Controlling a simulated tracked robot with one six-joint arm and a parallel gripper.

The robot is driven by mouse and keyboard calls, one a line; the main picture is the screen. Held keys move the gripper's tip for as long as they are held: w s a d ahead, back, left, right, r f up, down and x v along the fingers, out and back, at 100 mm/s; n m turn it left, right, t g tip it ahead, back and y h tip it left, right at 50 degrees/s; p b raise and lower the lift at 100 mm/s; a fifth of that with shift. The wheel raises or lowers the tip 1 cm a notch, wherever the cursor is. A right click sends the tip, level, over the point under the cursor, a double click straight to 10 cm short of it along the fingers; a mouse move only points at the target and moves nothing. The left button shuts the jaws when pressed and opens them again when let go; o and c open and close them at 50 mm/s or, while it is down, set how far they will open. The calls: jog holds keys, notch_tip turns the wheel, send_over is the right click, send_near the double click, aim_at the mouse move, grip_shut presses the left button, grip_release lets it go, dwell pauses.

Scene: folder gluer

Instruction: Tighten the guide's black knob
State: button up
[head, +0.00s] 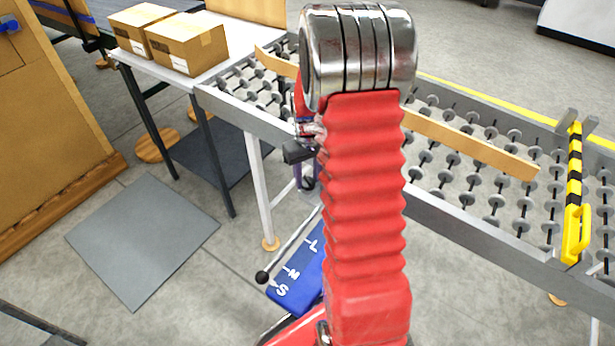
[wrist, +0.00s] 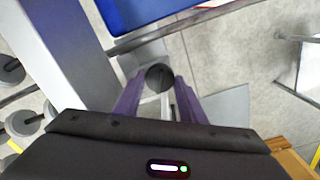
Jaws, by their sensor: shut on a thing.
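The guide is a long tan wooden bar (head: 470,148) lying across the roller conveyor, its middle hidden behind my red arm. A round black knob (wrist: 159,77) sits between the two purple fingers of my gripper (wrist: 158,84) in the wrist view. The fingers are shut on its sides. In the head view my gripper (head: 306,178) points down in front of the conveyor's near rail, partly hidden by my arm, and the dark knob shows small between the fingers. How the knob joins the guide is hidden.
A blue panel (head: 291,291) marked S, M, L lies below, beside a lever with a black ball (head: 262,277). Two cardboard boxes (head: 185,42) sit on a table at the left. A yellow-black handle bar (head: 574,190) crosses the conveyor at the right. Grey floor mat (head: 143,238) is clear.

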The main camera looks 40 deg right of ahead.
aim_at(308, 179)
jog(key=m, duration=1.2)
dwell(0.6)
jog(key=o, duration=1)
jog(key=shift+o, duration=0.2)
jog(key=shift+r, duration=0.15)
notch_tip(308, 179, up, 13)
jog(key=shift+r, duration=0.2)
